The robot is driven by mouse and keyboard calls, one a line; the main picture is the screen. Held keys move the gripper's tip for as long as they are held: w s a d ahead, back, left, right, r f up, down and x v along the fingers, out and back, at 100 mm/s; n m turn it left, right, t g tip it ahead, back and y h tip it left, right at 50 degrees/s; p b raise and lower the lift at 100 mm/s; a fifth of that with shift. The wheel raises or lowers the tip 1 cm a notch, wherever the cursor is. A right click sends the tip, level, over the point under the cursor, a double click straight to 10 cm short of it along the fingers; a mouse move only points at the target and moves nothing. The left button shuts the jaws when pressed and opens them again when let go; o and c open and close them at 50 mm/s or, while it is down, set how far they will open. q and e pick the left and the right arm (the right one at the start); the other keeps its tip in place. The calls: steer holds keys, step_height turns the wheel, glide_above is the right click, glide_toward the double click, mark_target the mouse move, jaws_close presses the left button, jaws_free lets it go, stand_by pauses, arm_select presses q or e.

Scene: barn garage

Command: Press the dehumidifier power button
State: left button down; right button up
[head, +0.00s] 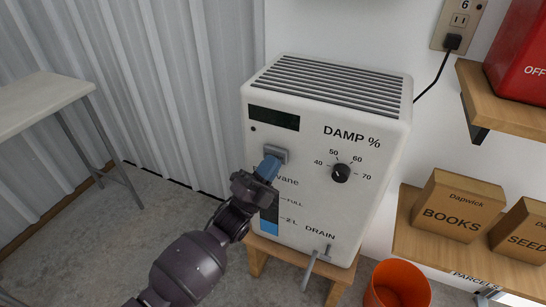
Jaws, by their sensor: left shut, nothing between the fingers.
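The dehumidifier (318,208) is a white box with a vented top, standing on a low wooden stool (258,262). Its front has a dark display (274,117), a black DAMP % knob (341,173), a water-level window and a drain tap (315,262). A grey rectangular piece that looks like the power button (278,152) sits below the display. My left gripper (270,167) is shut and empty, with its blue fingertips at the lower left of this piece. They overlap it in the picture; I cannot tell whether they touch. My right gripper is not in view.
An orange bucket (398,284) stands on the floor to the right of the stool. Wooden shelves (408,235) with boxes are on the right wall, near an outlet with a plugged cord. A table (42,100) stands at the left. Floor between is clear.

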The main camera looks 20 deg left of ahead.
arm_select(q)
steer(key=shift+w, duration=0.2)
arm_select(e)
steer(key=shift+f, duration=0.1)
arm_select(q)
steer(key=shift+w, duration=0.25)
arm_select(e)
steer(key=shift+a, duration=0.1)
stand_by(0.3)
arm_select(q)
steer(key=shift+s+r, duration=0.15)
steer(key=shift+s, duration=0.1)
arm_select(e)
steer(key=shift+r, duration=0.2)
arm_select(q)
steer(key=shift+s, duration=0.1)
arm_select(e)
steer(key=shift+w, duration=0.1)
arm_select(q)
steer(key=s+p, duration=0.1)
steer(key=s, duration=0.5)
steer(key=shift+p, duration=0.4)
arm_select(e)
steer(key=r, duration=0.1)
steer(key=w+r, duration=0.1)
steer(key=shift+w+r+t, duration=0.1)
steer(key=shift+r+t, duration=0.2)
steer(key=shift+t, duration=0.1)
